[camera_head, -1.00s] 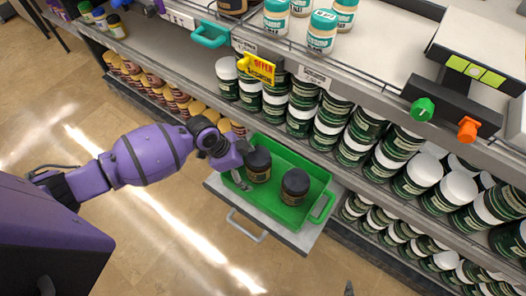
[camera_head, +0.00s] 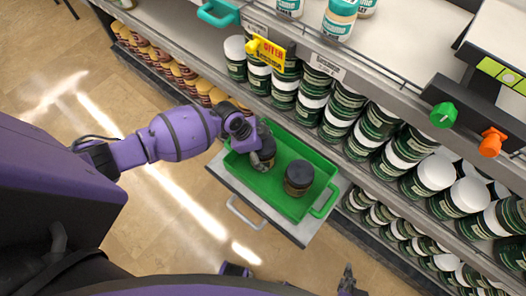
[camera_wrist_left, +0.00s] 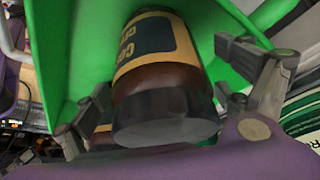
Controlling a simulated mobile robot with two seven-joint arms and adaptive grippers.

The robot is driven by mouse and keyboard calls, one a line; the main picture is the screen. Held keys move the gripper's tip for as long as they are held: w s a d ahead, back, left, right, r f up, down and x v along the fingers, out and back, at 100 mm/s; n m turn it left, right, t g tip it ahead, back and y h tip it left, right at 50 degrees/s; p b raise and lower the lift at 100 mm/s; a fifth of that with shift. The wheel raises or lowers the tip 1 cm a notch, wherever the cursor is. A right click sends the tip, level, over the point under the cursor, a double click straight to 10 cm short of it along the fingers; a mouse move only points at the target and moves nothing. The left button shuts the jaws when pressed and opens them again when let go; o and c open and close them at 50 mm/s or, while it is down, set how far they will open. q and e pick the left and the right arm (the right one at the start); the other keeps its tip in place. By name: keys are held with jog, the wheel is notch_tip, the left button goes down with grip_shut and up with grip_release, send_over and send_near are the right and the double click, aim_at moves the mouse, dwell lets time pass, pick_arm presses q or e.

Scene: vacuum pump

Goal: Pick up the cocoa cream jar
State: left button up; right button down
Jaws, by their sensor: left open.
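Two dark jars with black lids stand in a green tray. The left jar (camera_head: 268,147) is partly hidden by my left gripper (camera_head: 260,160), and the other jar (camera_head: 298,178) stands to its right. In the left wrist view one brown jar (camera_wrist_left: 165,85), with a black lid and a yellow and dark blue label, shows between the fingers of my left gripper (camera_wrist_left: 165,105). The fingers are open, one on each side of it; contact is not clear. A small part of my right gripper (camera_head: 347,280) shows at the bottom edge, its jaws unclear.
Shelves of green-and-white jars (camera_head: 380,125) stand close behind and to the right. Floor is clear in front.

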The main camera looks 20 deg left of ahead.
pick_arm(q)
jog(key=shift+c, duration=0.3)
jog(key=shift+w, duration=0.1)
jog(key=c, duration=1.9)
